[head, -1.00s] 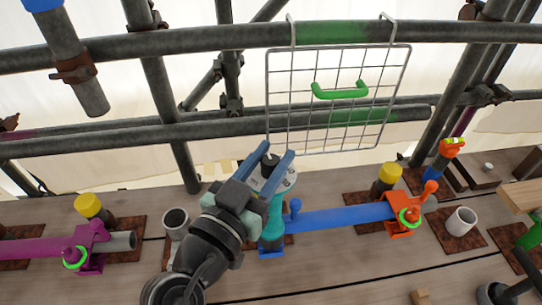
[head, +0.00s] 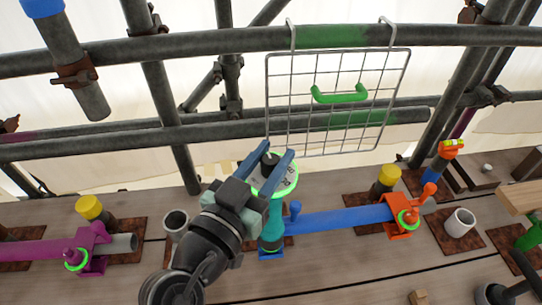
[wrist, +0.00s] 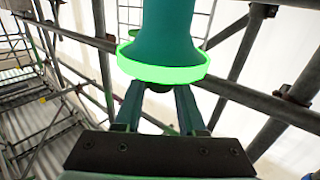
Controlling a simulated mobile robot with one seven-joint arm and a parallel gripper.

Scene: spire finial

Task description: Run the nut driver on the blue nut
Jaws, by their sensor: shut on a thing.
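The nut driver (head: 273,222) is a teal upright tool with a wide round head, now rimmed by a glowing green ring. Its lower end stands at the blue clamp (head: 270,254) at the left end of a blue tube (head: 340,217). I cannot make out the blue nut; the driver's foot covers that spot. My gripper (head: 270,160) is shut on the dark knob on top of the driver. In the wrist view the teal body and green ring (wrist: 162,68) fill the upper middle, with my fingers (wrist: 158,98) against them.
An orange clamp (head: 398,222) with a green ring holds the tube's right end. A purple clamp (head: 92,240) with a green ring is at left. Grey cups (head: 176,222) (head: 460,222) stand nearby. A wire rack (head: 335,100) hangs behind on scaffold pipes.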

